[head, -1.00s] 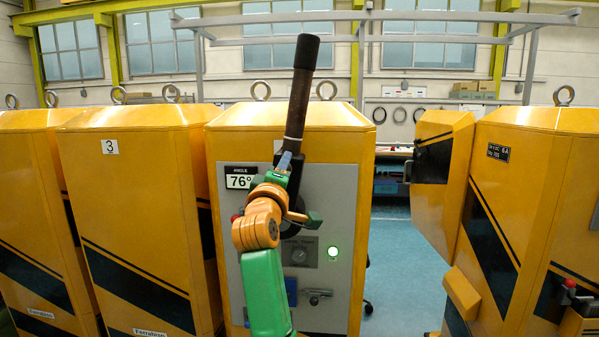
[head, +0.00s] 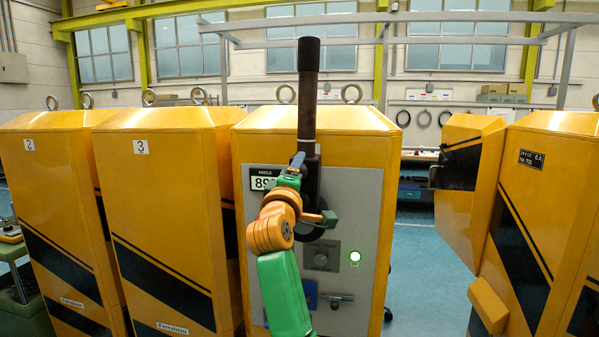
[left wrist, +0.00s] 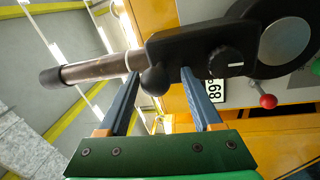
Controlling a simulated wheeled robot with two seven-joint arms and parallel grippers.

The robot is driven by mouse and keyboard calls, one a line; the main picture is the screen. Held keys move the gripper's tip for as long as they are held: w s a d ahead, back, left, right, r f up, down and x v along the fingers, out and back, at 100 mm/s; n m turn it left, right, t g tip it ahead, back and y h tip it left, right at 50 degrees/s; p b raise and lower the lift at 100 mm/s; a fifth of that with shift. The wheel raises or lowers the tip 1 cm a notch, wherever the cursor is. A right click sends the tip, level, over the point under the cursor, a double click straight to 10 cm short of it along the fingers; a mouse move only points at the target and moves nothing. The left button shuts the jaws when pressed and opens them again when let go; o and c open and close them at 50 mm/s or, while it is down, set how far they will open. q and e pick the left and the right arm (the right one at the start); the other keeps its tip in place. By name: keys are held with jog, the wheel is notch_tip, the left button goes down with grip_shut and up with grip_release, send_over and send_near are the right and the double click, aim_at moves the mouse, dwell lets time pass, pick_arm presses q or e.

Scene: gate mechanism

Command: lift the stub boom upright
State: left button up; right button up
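The stub boom (head: 308,90), a dark tube with a black end cap, stands practically upright on the front of the yellow cabinet. In the left wrist view the boom (left wrist: 95,68) lies across the picture, joined to a black hub arm with a round knob (left wrist: 153,80). My left gripper (left wrist: 159,72) has its two blue fingers apart, one on each side of the knob, close to the boom's base. In the head view my left gripper (head: 299,161) partly covers the angle display (head: 261,183). The display (left wrist: 215,90) reads 89 in the wrist view. My right gripper is out of view.
Yellow cabinets (head: 165,220) stand close on the left. Another yellow cabinet (head: 548,190) stands right, across a gap of open blue floor (head: 425,270).

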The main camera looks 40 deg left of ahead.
pick_arm(q)
jog(key=shift+s+a+r, duration=0.1)
jog(key=shift+s, duration=0.1)
jog(key=shift+s+d, duration=0.1)
jog(key=shift+d, duration=0.1)
jog(key=b+v, duration=0.3)
jog(key=v, duration=0.3)
jog(key=shift+s, duration=0.35)
